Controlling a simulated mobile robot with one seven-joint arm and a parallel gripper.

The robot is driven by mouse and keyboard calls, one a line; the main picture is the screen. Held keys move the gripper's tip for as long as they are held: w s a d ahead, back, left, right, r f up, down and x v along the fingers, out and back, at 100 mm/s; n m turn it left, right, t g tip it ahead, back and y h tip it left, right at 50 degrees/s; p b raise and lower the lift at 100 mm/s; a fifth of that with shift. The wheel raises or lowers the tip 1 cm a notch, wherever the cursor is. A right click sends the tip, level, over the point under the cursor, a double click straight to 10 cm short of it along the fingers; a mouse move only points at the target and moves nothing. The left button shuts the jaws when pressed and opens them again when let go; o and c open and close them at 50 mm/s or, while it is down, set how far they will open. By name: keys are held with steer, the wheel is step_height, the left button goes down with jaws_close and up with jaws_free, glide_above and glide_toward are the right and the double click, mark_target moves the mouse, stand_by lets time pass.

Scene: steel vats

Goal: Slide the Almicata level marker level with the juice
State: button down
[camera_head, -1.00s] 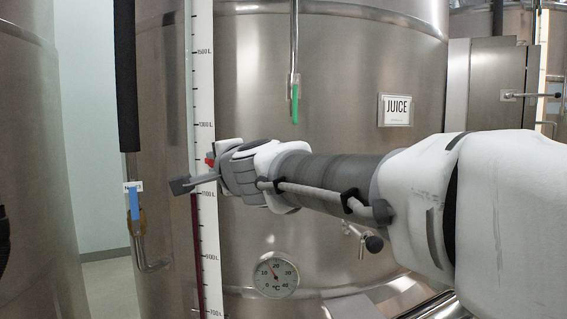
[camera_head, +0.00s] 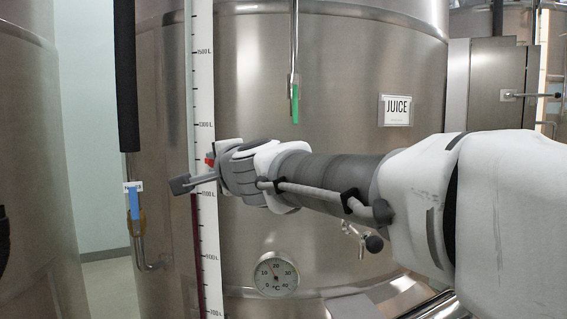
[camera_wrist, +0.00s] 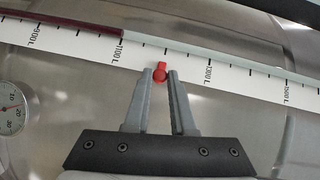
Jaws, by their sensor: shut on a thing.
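The red level marker (camera_wrist: 160,74) sits on the white litre scale (camera_wrist: 215,76), roughly midway between the 1100 L and 1300 L labels. My gripper (camera_wrist: 161,77) is shut on it, one finger on each side. In the head view the marker (camera_head: 209,161) shows as a small red piece beside my gripper (camera_head: 196,182), partly hidden. The dark red juice column (camera_wrist: 75,22) in the sight tube ends close to the 1100 L label; the tube is pale beyond that. The marker is above the juice's top. The juice also shows low in the head view (camera_head: 197,250).
The steel vat (camera_head: 330,85) behind the scale bears a JUICE sign (camera_head: 396,111) and a round thermometer (camera_head: 276,274). A small tap (camera_head: 362,240) sticks out below my arm. A blue-handled valve (camera_head: 134,204) hangs to the left of the scale, near my fingers.

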mark_target(212, 197)
steer(key=shift+f, duration=0.1)
step_height(212, 197, down, 7)
steer(key=b, duration=0.7)
steer(key=c, duration=0.7)
jaws_free()
steer(key=shift+c, duration=0.2)
steer(key=shift+s, duration=0.1)
steer(key=p+v, duration=0.3)
steer(key=v, duration=1.4)
steer(key=shift+s, duration=0.2)
